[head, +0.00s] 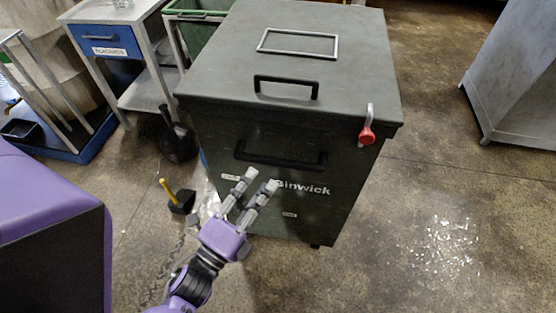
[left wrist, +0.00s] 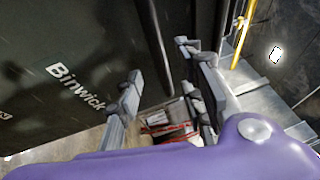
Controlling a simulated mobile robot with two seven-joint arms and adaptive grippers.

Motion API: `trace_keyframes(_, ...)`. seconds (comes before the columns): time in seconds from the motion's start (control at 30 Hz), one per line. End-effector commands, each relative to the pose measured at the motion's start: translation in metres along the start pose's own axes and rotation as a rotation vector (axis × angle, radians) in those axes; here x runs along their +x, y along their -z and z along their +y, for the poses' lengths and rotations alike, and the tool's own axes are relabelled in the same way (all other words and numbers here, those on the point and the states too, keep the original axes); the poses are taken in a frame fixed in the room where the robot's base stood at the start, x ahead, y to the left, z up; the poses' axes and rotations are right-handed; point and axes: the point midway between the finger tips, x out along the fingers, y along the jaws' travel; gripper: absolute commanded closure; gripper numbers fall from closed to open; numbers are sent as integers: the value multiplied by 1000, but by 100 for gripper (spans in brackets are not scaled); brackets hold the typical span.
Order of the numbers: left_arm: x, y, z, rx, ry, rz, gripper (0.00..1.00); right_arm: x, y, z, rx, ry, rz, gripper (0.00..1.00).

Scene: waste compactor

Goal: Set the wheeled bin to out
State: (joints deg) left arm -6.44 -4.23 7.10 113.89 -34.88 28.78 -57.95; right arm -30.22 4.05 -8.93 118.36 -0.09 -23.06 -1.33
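A dark green cabinet (head: 225,140) lettered "Binwick" stands in the middle of the head view; its lettered front also shows in the left wrist view (left wrist: 40,60). A black bar handle (head: 280,158) crosses its upper front. I cannot tell where a wheeled bin separates from the cabinet body. My left gripper (head: 260,180) is open and empty in front of the face, just below the handle in the picture. In the left wrist view, a dark bar (left wrist: 158,50) shows between the spread fingers (left wrist: 160,72); contact cannot be told. My right gripper is out of view.
The lid has a black handle (head: 287,86); a red-knobbed lever (head: 367,135) is at the right front corner. A blue-drawer cart (head: 104,42), a dustpan (head: 178,140) and a yellow-handled tool (head: 180,201) stand left. A grey cabinet (head: 515,75) is right. Floor ahead and right is open.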

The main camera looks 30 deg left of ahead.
Motion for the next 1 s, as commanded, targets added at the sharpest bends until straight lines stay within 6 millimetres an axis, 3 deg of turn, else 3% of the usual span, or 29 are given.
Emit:
trace_keyframes(0.1, -22, 0, 1, 0, -5, -1, 64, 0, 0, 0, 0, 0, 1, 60)
trace_keyframes(0.3, -40, 0, 1, 0, -4, 0, 64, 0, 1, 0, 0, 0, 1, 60)
trace_keyframes(0.87, -41, 0, 1, 0, -2, 0, 64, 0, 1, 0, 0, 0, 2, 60)
trace_keyframes(1.0, -41, -5, 7, -74, -29, -22, 64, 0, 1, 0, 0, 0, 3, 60)
